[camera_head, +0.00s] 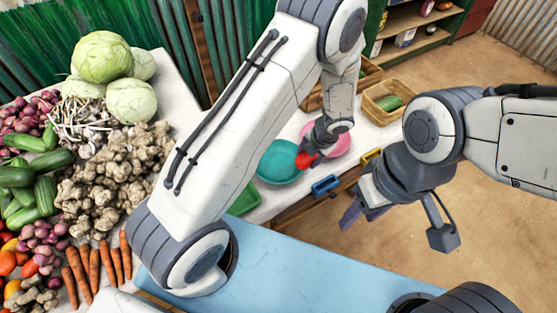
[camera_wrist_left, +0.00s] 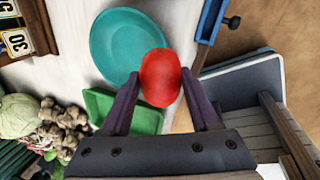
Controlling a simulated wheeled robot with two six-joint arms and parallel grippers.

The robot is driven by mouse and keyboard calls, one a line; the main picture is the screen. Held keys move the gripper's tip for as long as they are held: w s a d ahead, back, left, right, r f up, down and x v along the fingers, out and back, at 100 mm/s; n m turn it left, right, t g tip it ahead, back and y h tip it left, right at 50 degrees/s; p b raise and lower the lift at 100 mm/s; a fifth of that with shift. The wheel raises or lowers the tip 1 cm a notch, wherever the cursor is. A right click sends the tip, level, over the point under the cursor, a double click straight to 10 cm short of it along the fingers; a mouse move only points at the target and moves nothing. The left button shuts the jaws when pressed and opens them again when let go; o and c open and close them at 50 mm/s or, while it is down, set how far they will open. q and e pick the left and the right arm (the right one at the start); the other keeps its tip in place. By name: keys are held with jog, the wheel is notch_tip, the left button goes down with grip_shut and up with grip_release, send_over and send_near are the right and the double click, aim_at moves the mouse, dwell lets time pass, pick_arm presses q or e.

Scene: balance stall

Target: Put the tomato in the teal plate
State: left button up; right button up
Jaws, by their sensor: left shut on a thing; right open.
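The red tomato (camera_head: 305,160) is held between the fingers of my left gripper (camera_head: 312,150). In the left wrist view the tomato (camera_wrist_left: 160,76) sits between the purple fingertips of my left gripper (camera_wrist_left: 162,92). The round teal plate (camera_head: 275,168) lies on the white table, and the tomato shows over its right edge in the head view. In the left wrist view the tomato covers part of the rim of the teal plate (camera_wrist_left: 118,50). How high the tomato is above the plate is hard to tell. My right gripper (camera_head: 363,213) is open and empty, to the right of the table.
A pink plate (camera_head: 336,140) lies behind the left gripper. A green tray (camera_head: 245,201) stands next to the teal plate. Blue (camera_head: 325,186) and yellow (camera_head: 370,158) pieces sit at the table's front edge. A basket (camera_head: 384,112) stands farther back. Heaped vegetables fill the left table.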

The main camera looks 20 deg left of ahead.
pick_arm(q)
jog(key=shift+w+d+f+m, duration=0.1)
jog(key=shift+w+d+m, duration=0.2)
jog(key=shift+m, duration=0.5)
jog(key=shift+w+a+f+m, duration=0.1)
jog(key=shift+f+m, duration=0.1)
jog(key=shift+m, duration=0.1)
jog(key=b, duration=0.2)
send_over(278, 163)
jog(key=d, duration=0.1)
jog(key=f, duration=0.6)
jog(key=shift+s+f, duration=0.4)
jog(key=shift+f+b, duration=0.5)
jog(key=shift+f, duration=1.4)
jog(key=shift+f, duration=0.15)
jog(key=o, duration=1.4)
jog(key=shift+o, duration=0.2)
